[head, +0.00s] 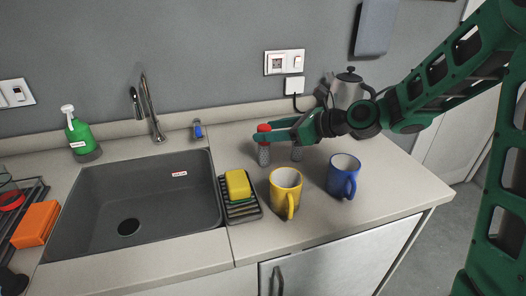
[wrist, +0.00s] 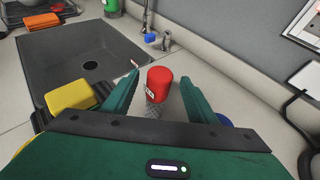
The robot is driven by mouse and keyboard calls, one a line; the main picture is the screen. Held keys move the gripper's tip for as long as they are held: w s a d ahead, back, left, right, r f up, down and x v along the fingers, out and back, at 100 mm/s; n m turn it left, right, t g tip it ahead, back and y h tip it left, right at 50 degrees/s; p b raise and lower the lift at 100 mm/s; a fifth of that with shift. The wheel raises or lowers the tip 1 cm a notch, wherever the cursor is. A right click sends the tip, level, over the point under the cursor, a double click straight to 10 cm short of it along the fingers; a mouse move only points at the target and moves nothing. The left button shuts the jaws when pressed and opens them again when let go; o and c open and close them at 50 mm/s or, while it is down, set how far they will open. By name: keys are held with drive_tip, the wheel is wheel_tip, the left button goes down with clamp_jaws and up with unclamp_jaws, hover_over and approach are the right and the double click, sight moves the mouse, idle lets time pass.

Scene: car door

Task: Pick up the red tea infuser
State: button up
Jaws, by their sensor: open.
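The red tea infuser (head: 264,150) stands upright on the counter behind the yellow mug, with a red cap and a grey mesh body. In the wrist view its red cap (wrist: 159,79) lies between my two green fingers, and its lower mesh is partly hidden by my gripper's body. My gripper (head: 272,130) reaches in from the right at the height of the cap. In the wrist view my gripper (wrist: 160,82) is open, with a gap between each finger and the cap.
A yellow mug (head: 284,194) and a blue mug (head: 343,177) stand in front. A yellow sponge (head: 238,184) sits on a black rack (head: 241,209) beside the sink (head: 133,205). A kettle (head: 347,90) stands behind my arm. A blue-handled item (head: 198,130) is near the wall.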

drive_tip(key=shift+x, duration=1.2)
clamp_jaws()
drive_tip(key=shift+r, duration=0.15)
